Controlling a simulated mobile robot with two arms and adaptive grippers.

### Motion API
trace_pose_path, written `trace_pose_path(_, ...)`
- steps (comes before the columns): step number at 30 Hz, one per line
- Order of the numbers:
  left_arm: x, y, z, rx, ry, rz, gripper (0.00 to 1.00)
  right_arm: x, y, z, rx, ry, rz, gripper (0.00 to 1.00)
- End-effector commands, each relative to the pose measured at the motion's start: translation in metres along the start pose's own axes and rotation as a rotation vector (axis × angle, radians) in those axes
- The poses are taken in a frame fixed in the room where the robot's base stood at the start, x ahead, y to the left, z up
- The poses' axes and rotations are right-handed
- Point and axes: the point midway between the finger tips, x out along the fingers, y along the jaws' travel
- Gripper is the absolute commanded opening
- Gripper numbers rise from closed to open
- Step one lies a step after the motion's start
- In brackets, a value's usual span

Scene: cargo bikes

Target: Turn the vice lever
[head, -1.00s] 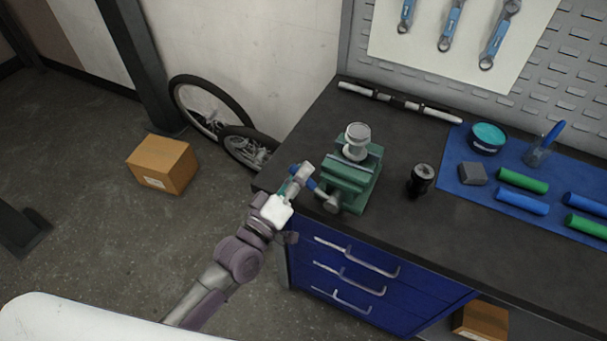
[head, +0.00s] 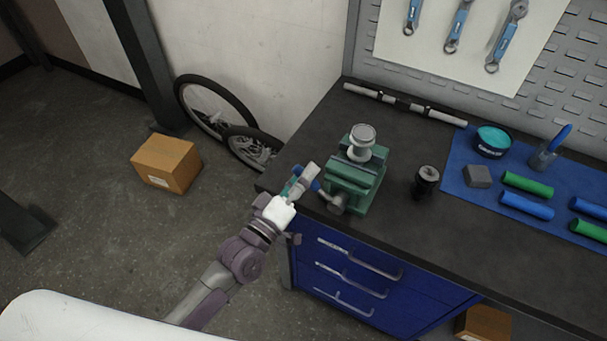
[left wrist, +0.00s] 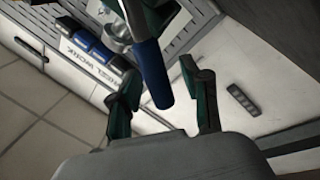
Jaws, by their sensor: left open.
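The green vice (head: 355,180) stands on the left front corner of the dark workbench, with a silver round part clamped on top. Its lever has a blue grip, seen in the left wrist view (left wrist: 155,78) hanging between my fingers. My left gripper (head: 303,178) is at the vice's left side, at the lever. In the left wrist view its two green-and-black fingers (left wrist: 165,98) stand apart on either side of the blue grip, open. My right gripper is not in view.
The workbench (head: 400,230) has blue drawers with handles below the vice. A black cylindrical item (head: 426,180) stands right of the vice. A blue mat (head: 460,160) holds a tin, a grey block and several rolls. A cardboard box (head: 166,163) and wheels (head: 215,108) are on the floor left.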

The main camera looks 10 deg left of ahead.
Motion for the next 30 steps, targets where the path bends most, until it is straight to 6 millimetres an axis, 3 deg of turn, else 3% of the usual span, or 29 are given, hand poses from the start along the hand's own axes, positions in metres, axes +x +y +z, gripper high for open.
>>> trace_pose_path(5,-0.018,-0.001,0.001,0.001,-0.002,-0.002,0.47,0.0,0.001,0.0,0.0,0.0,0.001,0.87)
trace_pose_path(18,-0.104,-0.001,0.001,0.0,-0.003,-0.003,0.47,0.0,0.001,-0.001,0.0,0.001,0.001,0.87)
trace_pose_path(24,-0.119,-0.001,0.0,-0.001,-0.001,-0.002,0.47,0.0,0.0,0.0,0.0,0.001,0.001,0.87)
trace_pose_path(30,-0.12,-0.001,0.0,-0.001,0.001,-0.001,0.47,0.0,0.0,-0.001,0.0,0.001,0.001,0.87)
